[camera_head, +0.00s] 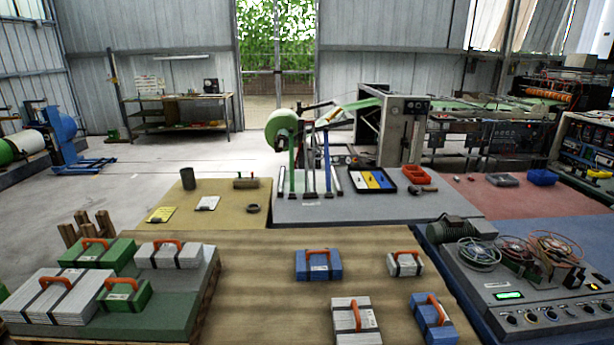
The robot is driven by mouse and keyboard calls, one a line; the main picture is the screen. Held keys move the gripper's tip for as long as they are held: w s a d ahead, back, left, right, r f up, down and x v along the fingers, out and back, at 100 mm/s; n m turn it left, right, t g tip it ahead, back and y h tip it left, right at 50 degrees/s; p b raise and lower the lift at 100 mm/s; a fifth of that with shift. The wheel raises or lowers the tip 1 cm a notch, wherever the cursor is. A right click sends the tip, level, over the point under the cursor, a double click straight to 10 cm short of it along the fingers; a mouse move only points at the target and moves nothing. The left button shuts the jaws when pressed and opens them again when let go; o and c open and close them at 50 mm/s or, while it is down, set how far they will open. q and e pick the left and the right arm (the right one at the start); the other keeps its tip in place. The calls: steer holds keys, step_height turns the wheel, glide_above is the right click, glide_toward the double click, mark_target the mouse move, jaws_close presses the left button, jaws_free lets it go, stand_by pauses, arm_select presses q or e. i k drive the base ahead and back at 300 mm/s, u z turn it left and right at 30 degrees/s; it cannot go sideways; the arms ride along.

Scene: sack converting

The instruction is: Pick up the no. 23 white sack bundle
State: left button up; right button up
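Several white sack bundles with dark straps and orange handles are in view. One white bundle (345,312) lies at the front middle of the brown table (260,290). A smaller white bundle (398,270) lies farther back to its right. A large white bundle (38,305) and another white bundle (155,260) lie on the green-topped stack at left. Labels are too small to read, so I cannot tell which is no. 23. Neither of my grippers is in view.
Blue bundles (311,271) and (424,330) lie near the white ones on the table. Green bundles (118,258) and (137,301) share the left stack (185,310). A control console (530,300) stands at right. The table's middle left is bare.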

mark_target(402, 264)
steer(key=u, duration=2.8)
steer(key=k, duration=2.05)
steer(key=z, duration=2.85)
